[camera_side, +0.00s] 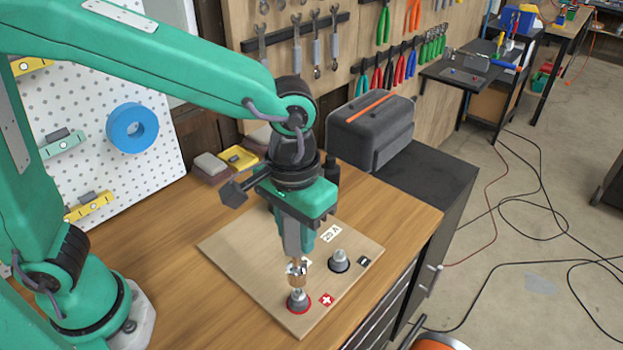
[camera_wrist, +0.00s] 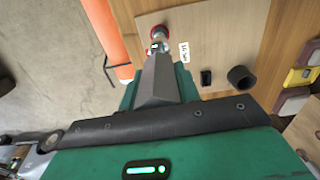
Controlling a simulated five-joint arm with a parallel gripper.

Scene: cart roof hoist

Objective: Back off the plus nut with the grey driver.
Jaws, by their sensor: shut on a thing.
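My gripper (camera_side: 299,254) points down over the front part of a wooden board (camera_side: 235,250), its jaws shut on the driver (camera_side: 297,270). Only the driver's lower part shows, tan with silvery bands; the rest is hidden by the jaws. Directly below it is the plus nut (camera_side: 298,303), grey on a red ring, beside a red plus label (camera_side: 327,299). The driver's end appears to meet the nut, but I cannot tell how far it is seated. In the wrist view the red-ringed nut (camera_wrist: 159,32) shows just beyond the fingertips.
A second grey post (camera_side: 339,257) on a dark ring stands right of my gripper, by a black label (camera_side: 364,261). A dark round holder (camera_wrist: 241,77) is on the board. A dark grey case (camera_side: 371,130) stands behind. The bench front left is clear.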

